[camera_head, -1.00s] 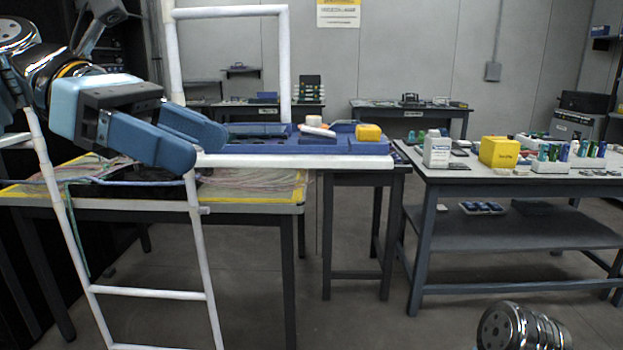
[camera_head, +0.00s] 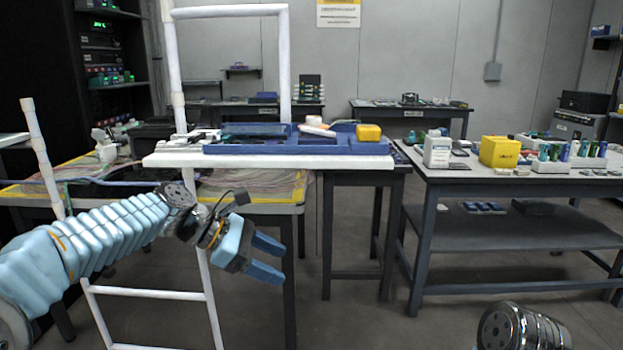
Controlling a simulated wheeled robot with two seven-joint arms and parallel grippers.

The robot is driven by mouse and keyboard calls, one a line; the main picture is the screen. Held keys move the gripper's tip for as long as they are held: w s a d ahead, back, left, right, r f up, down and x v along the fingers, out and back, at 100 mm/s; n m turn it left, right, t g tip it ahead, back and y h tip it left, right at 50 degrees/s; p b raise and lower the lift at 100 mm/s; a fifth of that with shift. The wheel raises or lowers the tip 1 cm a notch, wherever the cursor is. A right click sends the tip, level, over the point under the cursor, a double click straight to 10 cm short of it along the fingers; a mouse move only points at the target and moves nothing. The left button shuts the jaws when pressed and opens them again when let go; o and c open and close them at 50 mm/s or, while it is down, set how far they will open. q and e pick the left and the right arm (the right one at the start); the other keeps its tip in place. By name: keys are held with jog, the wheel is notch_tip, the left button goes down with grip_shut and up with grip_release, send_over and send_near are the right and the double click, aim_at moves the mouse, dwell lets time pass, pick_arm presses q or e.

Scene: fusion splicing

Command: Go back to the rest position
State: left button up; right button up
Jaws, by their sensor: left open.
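My left gripper (camera_head: 274,257) hangs in front of the white pipe frame, below the level of the white board. Its two blue fingers are apart, with nothing between them. My left arm comes in from the lower left, bent at the wrist. Only a round metal part of my right arm shows at the lower right edge; the right gripper is not visible.
The white board (camera_head: 172,161) on the white pipe frame (camera_head: 207,294) carries a blue tray (camera_head: 292,149) with a yellow block (camera_head: 368,132). On the right table (camera_head: 480,178) stand a white bottle (camera_head: 436,152) and a yellow box (camera_head: 499,151). The central floor is clear.

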pick_arm(q)
jog(key=s+a+f+m+y, duration=0.1)
jog(key=s+f+m+y, duration=0.15)
jog(key=f, duration=1.35)
jog(key=s+a+f+m+y, duration=0.1)
jog(key=a+f+m+y, duration=0.15)
jog(key=f, duration=1.45)
jog(key=s+f+m+g+y, duration=0.1)
jog(key=s+f+m, duration=0.9)
jog(key=s+f, duration=0.6)
jog(key=s, duration=0.4)
jog(key=shift+d+f+m, duration=0.3)
jog(key=shift+m, duration=0.1)
jog(key=shift+c, duration=0.3)
